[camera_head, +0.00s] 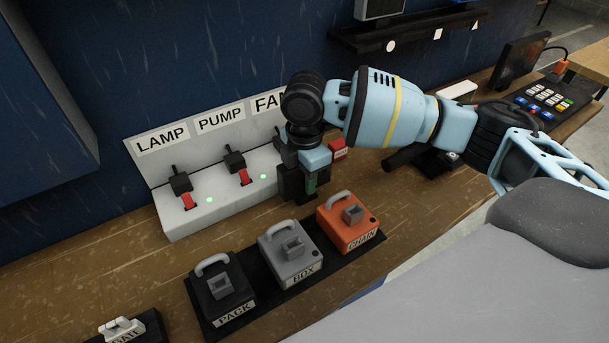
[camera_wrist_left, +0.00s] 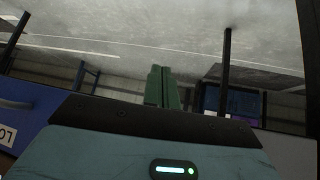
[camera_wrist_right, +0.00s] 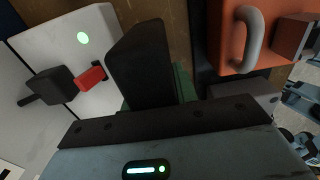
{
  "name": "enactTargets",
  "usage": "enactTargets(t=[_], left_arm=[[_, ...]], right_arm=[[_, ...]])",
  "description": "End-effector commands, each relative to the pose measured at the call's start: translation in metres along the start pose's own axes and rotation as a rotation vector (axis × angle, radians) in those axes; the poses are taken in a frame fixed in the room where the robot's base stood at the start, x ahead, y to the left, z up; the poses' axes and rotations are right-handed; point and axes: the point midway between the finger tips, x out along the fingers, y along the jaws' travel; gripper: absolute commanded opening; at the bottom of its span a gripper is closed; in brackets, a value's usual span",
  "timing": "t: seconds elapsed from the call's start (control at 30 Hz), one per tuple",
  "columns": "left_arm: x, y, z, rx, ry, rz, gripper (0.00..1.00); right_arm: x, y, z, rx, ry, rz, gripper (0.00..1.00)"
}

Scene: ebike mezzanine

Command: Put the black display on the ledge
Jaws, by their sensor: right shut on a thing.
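My right gripper (camera_head: 311,181) is in front of the switch panel, beside the FAN end. It is shut on the black display (camera_head: 290,183), a small dark slab. In the right wrist view the display (camera_wrist_right: 145,65) stands between the green fingers, and its screen face cannot be made out. The dark ledge (camera_head: 410,33) is on the blue wall at the top, apart from the gripper. My left gripper (camera_wrist_left: 162,87) shows only in its own wrist view, its fingers together with nothing between them.
The white switch panel (camera_head: 215,212) has LAMP, PUMP and FAN labels. A black tray holds the PACK (camera_head: 220,285), BOX (camera_head: 290,262) and orange CHAIN (camera_head: 348,230) cases close below the gripper. A grey-screened device (camera_head: 379,8) occupies the ledge's left part. A monitor (camera_head: 518,60) stands right.

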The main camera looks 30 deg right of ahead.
Motion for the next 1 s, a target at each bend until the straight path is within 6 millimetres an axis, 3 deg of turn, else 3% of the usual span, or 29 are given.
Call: enactTargets(t=[0.37, 0.4, 0.53, 0.87, 1.0], left_arm=[[0.0, 0.0, -0.003, 0.001, 0.006, 0.0, 0.0], [0.0, 0.0, -0.003, 0.001, 0.005, 0.0, 0.0], [0.0, 0.0, -0.003, 0.001, 0.005, 0.0, 0.0], [0.0, 0.0, -0.002, 0.001, 0.004, 0.0, 0.0], [-0.001, -0.001, -0.004, 0.002, 0.008, -0.001, 0.0]], right_arm=[[0.002, 0.001, 0.0, 0.001, 0.0, 0.003, 0.0], [0.002, 0.001, 0.0, 0.0, 0.0, 0.003, 0.34], [0.002, 0.0, 0.0, 0.0, 0.0, 0.002, 0.51], [0.0, 0.001, 0.0, 0.0, 0.0, 0.002, 0.51], [-0.014, 0.001, 0.0, 0.001, 0.001, 0.004, 0.51]])
